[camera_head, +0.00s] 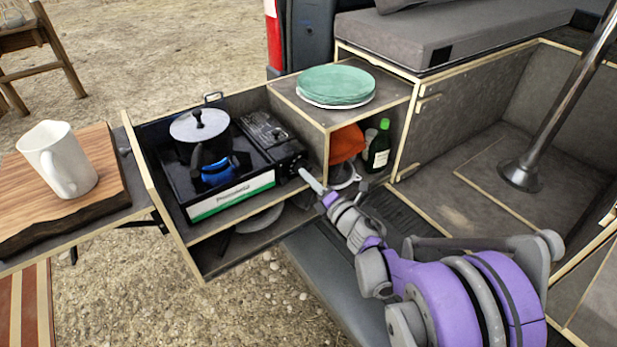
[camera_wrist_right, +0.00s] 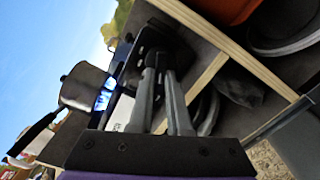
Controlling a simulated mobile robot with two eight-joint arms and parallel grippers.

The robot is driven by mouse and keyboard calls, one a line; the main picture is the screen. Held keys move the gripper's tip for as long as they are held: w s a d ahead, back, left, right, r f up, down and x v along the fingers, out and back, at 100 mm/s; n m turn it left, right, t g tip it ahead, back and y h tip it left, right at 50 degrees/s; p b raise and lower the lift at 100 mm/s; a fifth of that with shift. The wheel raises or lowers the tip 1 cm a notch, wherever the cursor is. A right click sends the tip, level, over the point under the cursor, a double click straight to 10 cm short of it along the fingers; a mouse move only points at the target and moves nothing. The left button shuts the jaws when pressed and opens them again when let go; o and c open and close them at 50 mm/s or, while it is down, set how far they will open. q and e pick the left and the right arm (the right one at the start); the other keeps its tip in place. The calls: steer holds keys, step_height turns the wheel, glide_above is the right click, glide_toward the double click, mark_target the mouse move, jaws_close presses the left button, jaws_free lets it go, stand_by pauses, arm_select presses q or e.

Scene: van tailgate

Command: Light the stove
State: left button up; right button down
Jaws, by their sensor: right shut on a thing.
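The black camping stove (camera_head: 262,160) sits in the pull-out drawer box, with a white and green label on its front. A grey lidded pot (camera_head: 200,126) stands on its burner; it also shows in the wrist view (camera_wrist_right: 85,85). A blue flame (camera_head: 215,174) glows under the pot, and blue light (camera_wrist_right: 103,100) shows there in the wrist view too. My right gripper (camera_head: 304,174) is at the stove's right front end, its fingers (camera_wrist_right: 160,62) closed together on the stove knob, which they mostly hide. My left gripper is not in view.
Green plates (camera_head: 336,85) are stacked on the cabinet right of the stove. A green bottle (camera_head: 379,146) and an orange item (camera_head: 346,143) stand in the compartment below. A white mug (camera_head: 58,160) sits on a wooden board (camera_head: 112,187) at left. A metal pole (camera_head: 560,110) rises at right.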

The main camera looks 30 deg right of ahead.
steer(key=shift+n, duration=0.6)
steer(key=c, duration=0.9)
jaws_free()
steer(key=shift+o, duration=0.2)
steer(key=shift+s, duration=0.1)
steer(key=s+d, duration=0.1)
steer(key=s, duration=0.9)
steer(key=shift+s+p, duration=0.3)
steer(key=shift+p, duration=0.05)
